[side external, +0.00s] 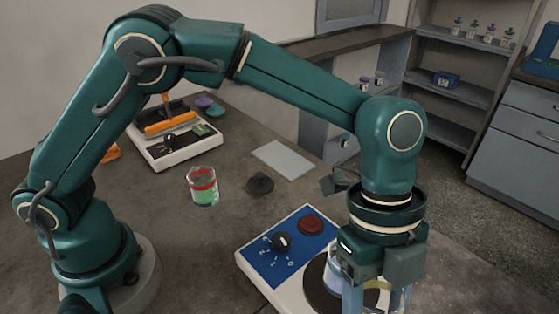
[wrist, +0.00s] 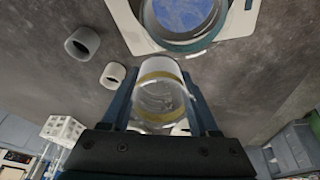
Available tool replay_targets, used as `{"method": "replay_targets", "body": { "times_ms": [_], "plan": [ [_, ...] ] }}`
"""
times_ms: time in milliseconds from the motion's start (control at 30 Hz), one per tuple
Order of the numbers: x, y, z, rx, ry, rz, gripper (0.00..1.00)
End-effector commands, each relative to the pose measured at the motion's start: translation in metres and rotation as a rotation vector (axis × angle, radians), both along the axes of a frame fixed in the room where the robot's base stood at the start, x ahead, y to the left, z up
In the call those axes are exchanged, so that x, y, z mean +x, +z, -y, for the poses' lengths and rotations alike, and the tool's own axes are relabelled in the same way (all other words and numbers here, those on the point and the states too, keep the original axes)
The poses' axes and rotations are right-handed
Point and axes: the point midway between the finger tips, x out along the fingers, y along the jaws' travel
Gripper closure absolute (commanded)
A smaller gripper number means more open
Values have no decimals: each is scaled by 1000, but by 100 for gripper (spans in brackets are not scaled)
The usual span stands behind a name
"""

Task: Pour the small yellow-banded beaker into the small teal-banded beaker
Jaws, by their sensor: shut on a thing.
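The small yellow-banded beaker (wrist: 160,97) is clear glass and sits between the two fingers of my gripper (wrist: 163,108) in the wrist view. My gripper is shut on it. In the side view my gripper (side external: 376,298) points down at the lower right, over the blue-panelled machine, and the beaker between its fingers is mostly hidden or cut off by the frame. A glass beaker with a red band and green lower part (side external: 203,188) stands on the bench to the left, well apart from my gripper.
The machine has a blue panel (side external: 262,262), a black knob (side external: 282,243) and a red button (side external: 311,224). A dark disc (side external: 260,184) and a pale flat sheet (side external: 284,159) lie behind it. Two grey cups (wrist: 82,43) (wrist: 113,75) and a round blue-centred vessel (wrist: 186,14) show in the wrist view.

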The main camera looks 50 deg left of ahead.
Motion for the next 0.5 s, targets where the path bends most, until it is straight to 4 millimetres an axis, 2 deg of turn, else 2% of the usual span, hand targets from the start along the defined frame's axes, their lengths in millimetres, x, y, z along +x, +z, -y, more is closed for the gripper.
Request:
{"method": "replay_targets", "body": {
  "times_ms": [500],
  "plan": [
    [-8, -7, 16, 222, -1, 118, 97]
  ]
}}
